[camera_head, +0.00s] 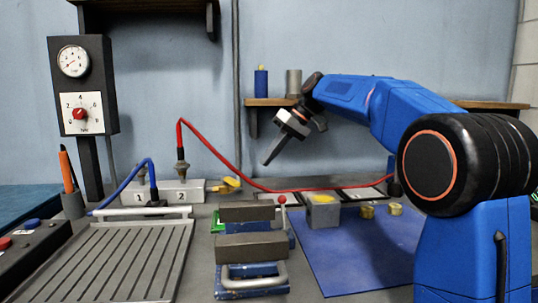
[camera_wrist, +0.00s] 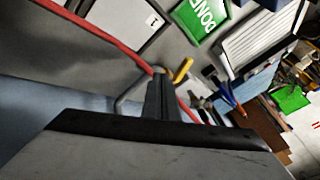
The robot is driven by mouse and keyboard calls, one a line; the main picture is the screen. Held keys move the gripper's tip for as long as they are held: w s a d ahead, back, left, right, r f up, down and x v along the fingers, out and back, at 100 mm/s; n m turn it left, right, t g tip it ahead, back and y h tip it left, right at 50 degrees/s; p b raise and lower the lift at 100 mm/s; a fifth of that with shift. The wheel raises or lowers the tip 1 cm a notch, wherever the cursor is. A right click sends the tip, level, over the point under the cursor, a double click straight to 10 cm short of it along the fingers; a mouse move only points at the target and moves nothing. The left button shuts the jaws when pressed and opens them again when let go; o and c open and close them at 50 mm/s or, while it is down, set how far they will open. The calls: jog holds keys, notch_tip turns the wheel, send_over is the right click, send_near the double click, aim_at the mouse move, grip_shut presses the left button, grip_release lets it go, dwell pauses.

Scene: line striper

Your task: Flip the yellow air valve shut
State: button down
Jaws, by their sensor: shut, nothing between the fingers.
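The yellow air valve handle (camera_head: 231,183) is at the right end of the grey block (camera_head: 165,193) marked 1 and 2 in the head view. A yellow lever that looks like it shows beside the finger tips in the wrist view (camera_wrist: 183,69). My gripper (camera_head: 270,160) is shut and empty, tilted down and to the left, above and to the right of the valve in the head view, apart from it. In the wrist view my gripper (camera_wrist: 160,98) shows its closed fingers. The valve's base is too small to make out.
A red hose (camera_head: 222,160) arcs from the block to the right, below my gripper. A blue hose (camera_head: 125,183) runs left. A red-knobbed lever (camera_head: 283,201) stands by the grey blocks (camera_head: 252,246). A grooved tray (camera_head: 115,265) lies left, a blue mat (camera_head: 350,262) right.

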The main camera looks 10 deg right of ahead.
aim_at(235, 182)
jog(key=x, duration=0.6)
jog(key=shift+f, duration=0.1)
jog(key=shift+s+a, duration=0.3)
jog(key=shift+a, duration=0.2)
jog(key=shift+s+a, duration=0.3)
jog(key=shift+a, duration=0.25)
jog(key=shift+s+a, duration=0.4)
jog(key=shift+a, duration=0.35)
jog(key=shift+s+a+m+t+h, duration=0.15)
jog(key=shift+s+a+m+t, duration=0.35)
jog(key=shift+m, duration=0.3)
jog(key=shift+s+a+m+t+h, duration=0.15)
jog(key=shift+s+a+m+t, duration=0.35)
jog(key=shift+m, duration=0.3)
jog(key=shift+s+a, duration=0.5)
jog(key=shift+a, duration=0.35)
